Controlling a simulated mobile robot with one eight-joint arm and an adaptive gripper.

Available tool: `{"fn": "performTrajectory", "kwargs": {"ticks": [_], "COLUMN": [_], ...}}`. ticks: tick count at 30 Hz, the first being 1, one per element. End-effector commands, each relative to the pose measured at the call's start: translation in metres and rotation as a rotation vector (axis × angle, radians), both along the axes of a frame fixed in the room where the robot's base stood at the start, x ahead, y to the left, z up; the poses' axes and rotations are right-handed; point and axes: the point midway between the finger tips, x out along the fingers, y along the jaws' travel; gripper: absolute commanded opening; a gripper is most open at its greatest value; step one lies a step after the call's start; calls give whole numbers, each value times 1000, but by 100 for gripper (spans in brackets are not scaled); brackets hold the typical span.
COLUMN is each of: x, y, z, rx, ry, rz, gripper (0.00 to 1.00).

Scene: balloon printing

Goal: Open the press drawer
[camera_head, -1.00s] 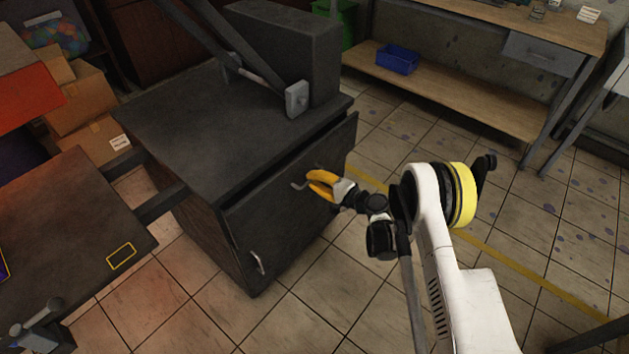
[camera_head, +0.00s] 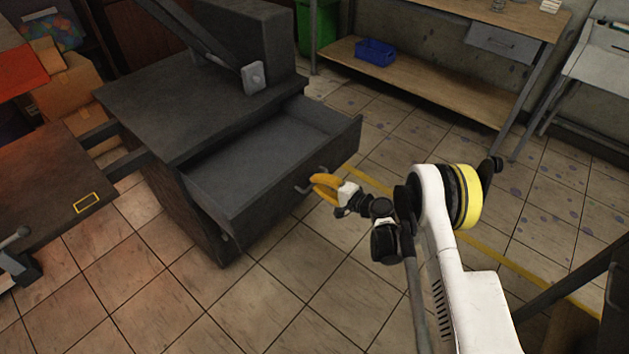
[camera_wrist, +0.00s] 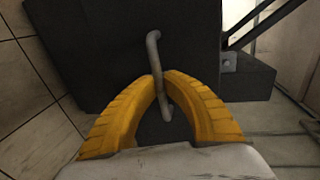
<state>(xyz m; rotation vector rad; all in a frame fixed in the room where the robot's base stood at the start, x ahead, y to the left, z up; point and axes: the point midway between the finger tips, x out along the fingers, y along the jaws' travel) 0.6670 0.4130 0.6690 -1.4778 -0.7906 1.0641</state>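The press drawer (camera_head: 262,157) is pulled well out of the dark press cabinet (camera_head: 165,95). The visible inside of the drawer is empty. Its grey bar handle (camera_head: 301,189) is on the front panel and also shows in the wrist view (camera_wrist: 153,48). My gripper (camera_head: 317,184) has yellow fingers. In the wrist view its fingertips (camera_wrist: 160,78) close in on both sides of the handle bar, and the bar passes between them. The gripper is shut on the handle, with my arm reaching in from the right.
Tiled floor (camera_head: 290,290) lies clear in front of the press. A workbench with a lower shelf (camera_head: 430,95) and a blue bin (camera_head: 375,52) stands at the back. A dark table (camera_head: 45,180) is at the left. A dark frame edges in at lower right.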

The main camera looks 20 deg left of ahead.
Motion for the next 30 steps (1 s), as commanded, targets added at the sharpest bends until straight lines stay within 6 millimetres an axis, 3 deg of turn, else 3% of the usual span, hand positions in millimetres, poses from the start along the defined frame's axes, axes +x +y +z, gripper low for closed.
{"fn": "performTrajectory", "kwargs": {"ticks": [9, 12, 22, 29, 30], "x": [0, 0, 0, 0, 0], "y": [-1, -1, -1, -1, -1], "z": [1, 1, 3, 39, 48], "rx": [1, 1, 1, 2, 3], "ry": [0, 0, -1, 0, 1], "rz": [-1, -1, -1, -1, -1], "gripper": [0, 32, 32, 33, 44]}}
